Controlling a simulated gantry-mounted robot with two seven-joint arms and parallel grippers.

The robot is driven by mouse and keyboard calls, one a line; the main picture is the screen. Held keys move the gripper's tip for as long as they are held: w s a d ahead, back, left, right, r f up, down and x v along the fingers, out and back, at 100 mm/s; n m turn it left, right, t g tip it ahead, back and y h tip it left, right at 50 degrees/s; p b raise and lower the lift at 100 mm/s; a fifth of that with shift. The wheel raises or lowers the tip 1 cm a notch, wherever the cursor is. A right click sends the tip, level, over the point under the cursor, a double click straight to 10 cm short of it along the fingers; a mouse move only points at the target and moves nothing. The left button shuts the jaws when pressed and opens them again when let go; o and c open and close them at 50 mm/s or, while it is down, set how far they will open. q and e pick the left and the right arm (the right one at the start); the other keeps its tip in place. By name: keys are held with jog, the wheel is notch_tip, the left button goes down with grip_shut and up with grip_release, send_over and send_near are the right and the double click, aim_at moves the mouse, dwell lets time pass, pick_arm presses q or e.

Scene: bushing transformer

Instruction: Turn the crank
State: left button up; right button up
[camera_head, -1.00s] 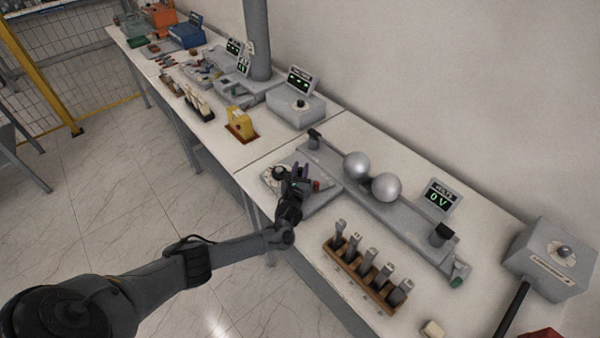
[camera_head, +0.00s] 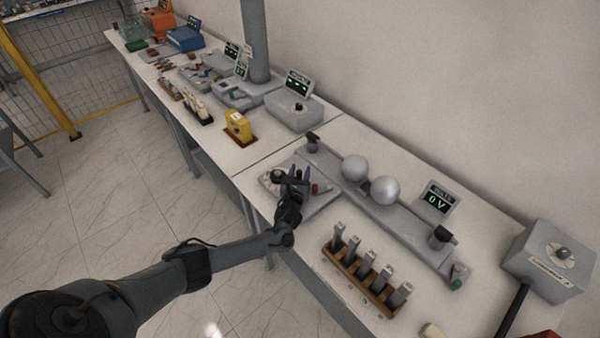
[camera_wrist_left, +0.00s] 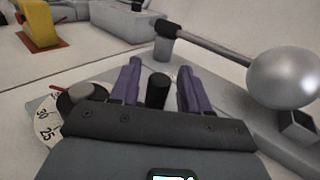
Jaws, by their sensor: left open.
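My left gripper (camera_head: 294,181) is over the grey plate (camera_head: 322,203) at the near left of the front bench. In the left wrist view its two purple fingers (camera_wrist_left: 159,70) are apart. An upright black knob (camera_wrist_left: 157,91), which looks like the crank's handle, stands between them, with a gap visible on either side. The crank's arm below the knob is hidden by the gripper body. A dial with numbers (camera_wrist_left: 45,124) and a dark round knob (camera_wrist_left: 78,97) lies left of the fingers. My right gripper is not in view.
Two silver spheres (camera_head: 385,190) sit on a long grey base behind the plate, beside a display (camera_head: 437,197) reading 0 V. A wooden rack (camera_head: 350,272) of several upright pieces stands nearer. A grey box (camera_head: 548,258) is at the right.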

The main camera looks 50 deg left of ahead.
pick_arm(q)
jog(key=shift+s+d, duration=0.1)
jog(key=shift+s, duration=0.05)
jog(key=shift+s+d, duration=0.15)
jog(key=shift+s, duration=0.05)
jog(key=p+v, duration=0.2)
jog(key=v, duration=0.8)
jog(key=shift+c, duration=0.4)
